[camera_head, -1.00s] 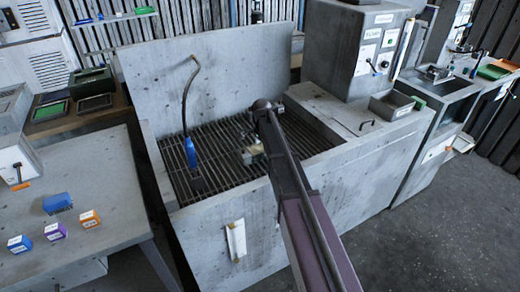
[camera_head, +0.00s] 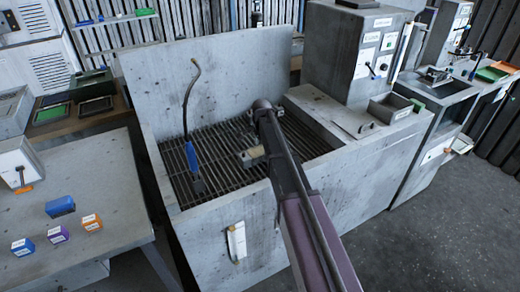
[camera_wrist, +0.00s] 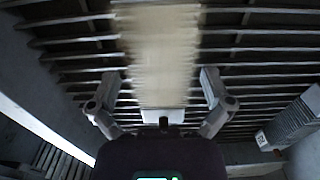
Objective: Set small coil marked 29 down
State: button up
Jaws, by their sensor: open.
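A pale beige block with finely ridged sides, perhaps the small coil, shows in the wrist view (camera_wrist: 160,50) over the slatted grate (camera_wrist: 65,55). It lies between and ahead of my fingers, blurred, with a white piece at its near end. No number 29 is readable on it. My gripper (camera_wrist: 161,86) is open, its fingers spread apart either side of the block. A grey finned block (camera_wrist: 292,118) with a small white label is at the right, its marking unreadable. In the head view, a small pale block (camera_head: 252,156) shows beside my arm's end, inside the basin; my arm hides the gripper's fingers.
The grey basin's back wall (camera_head: 215,75) and sides surround the grate. A blue-handled wand (camera_head: 191,154) stands at the left of the grate. A white tag (camera_head: 237,241) hangs on the front wall. Several small boxes lie on the left table (camera_head: 100,170).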

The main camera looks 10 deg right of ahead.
aim_at(262, 150)
notch_tip(262, 150, up, 11)
jog(key=p, duration=1)
jog(key=shift+f, duration=0.2)
dwell(0.4)
jog(key=s+n, duration=1.4)
jog(key=s, duration=1.5)
jog(key=shift+w, duration=0.1)
jog(key=shift+c, duration=0.2)
